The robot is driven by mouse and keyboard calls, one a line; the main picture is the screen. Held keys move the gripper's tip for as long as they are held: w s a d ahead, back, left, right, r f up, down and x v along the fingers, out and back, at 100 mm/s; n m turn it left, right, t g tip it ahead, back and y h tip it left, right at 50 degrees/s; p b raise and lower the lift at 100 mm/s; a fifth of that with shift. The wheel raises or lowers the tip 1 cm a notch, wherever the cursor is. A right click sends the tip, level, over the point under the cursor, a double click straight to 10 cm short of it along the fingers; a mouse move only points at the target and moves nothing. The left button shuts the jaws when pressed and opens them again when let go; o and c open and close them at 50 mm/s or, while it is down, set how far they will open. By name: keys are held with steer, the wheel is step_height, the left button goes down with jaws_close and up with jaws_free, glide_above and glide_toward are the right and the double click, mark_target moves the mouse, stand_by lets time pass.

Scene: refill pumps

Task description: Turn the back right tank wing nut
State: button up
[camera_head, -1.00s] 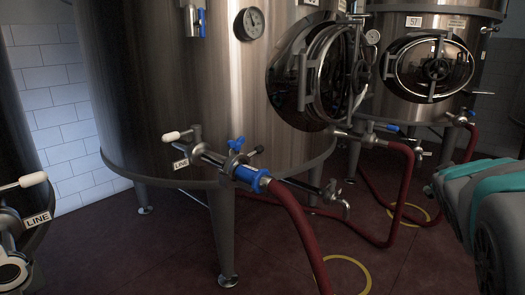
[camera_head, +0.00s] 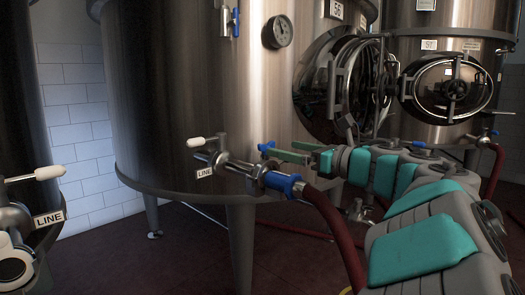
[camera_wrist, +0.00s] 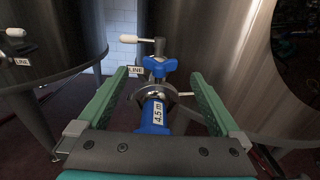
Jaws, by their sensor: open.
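A blue wing nut (camera_head: 265,148) sits on the clamp (camera_head: 257,176) joining a hose to the outlet valve of the large middle tank (camera_head: 190,120). The wing nut also shows in the wrist view (camera_wrist: 160,66), ahead and centred between my fingers. My gripper (camera_head: 277,153) is open, with its green fingers pointing at the clamp. In the wrist view my gripper (camera_wrist: 158,80) has a finger on each side of the fitting, with visible gaps. I cannot tell if the fingertips reach as far as the nut.
The valve has a white-tipped lever (camera_head: 200,141) and a LINE tag. A red hose (camera_head: 335,235) with a blue end marked 4.5 m hangs below my gripper. Tank 57 (camera_head: 420,50) stands behind at the right. Another tank with a white-tipped valve lever (camera_head: 48,173) is at the left.

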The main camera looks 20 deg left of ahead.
mark_target(269, 145)
steer(key=x, duration=0.7)
steer(key=shift+w+a, duration=0.15)
steer(key=shift+a, duration=0.1)
steer(key=c, duration=1.3)
